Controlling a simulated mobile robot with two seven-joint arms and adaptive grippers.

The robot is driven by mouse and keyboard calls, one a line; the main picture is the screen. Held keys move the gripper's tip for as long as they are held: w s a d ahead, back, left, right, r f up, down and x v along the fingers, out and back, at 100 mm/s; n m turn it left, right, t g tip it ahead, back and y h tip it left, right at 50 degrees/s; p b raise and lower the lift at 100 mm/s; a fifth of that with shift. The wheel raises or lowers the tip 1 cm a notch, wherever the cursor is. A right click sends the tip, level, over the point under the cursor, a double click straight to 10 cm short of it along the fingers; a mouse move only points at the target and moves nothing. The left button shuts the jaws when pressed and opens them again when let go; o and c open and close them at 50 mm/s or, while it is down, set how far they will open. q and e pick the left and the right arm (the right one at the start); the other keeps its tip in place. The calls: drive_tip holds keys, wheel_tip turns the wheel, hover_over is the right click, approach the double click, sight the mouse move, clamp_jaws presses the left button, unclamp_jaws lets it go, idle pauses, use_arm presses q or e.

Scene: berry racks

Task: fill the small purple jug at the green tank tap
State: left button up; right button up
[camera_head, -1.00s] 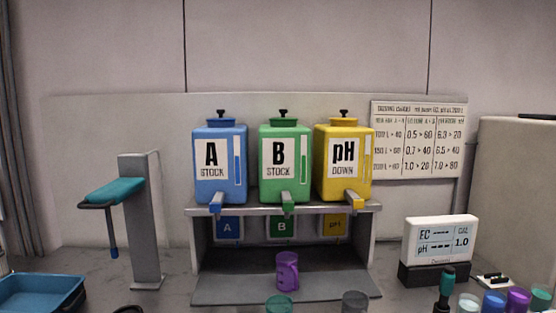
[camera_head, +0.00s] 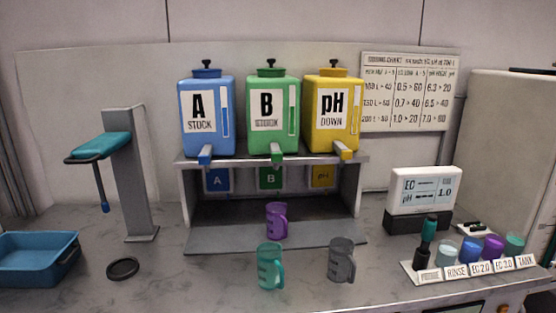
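The small purple jug (camera_head: 276,221) stands upright on the grey base tray (camera_head: 210,240) under the tank shelf, with its handle to the right. It is below the green tank (camera_head: 272,118), which is marked B STOCK. The green tap (camera_head: 277,157) points forward over the shelf edge, above the jug. Whether the jug holds any liquid cannot be seen. Neither of my grippers shows in the head view.
A teal jug (camera_head: 269,268) and a grey jug (camera_head: 341,260) stand in front of the tray. Blue (camera_head: 207,120) and yellow (camera_head: 334,118) tanks flank the green one. A blue bin (camera_head: 38,260), black ring (camera_head: 123,268), teal-armed stand (camera_head: 135,180) and meter (camera_head: 424,190) stand around.

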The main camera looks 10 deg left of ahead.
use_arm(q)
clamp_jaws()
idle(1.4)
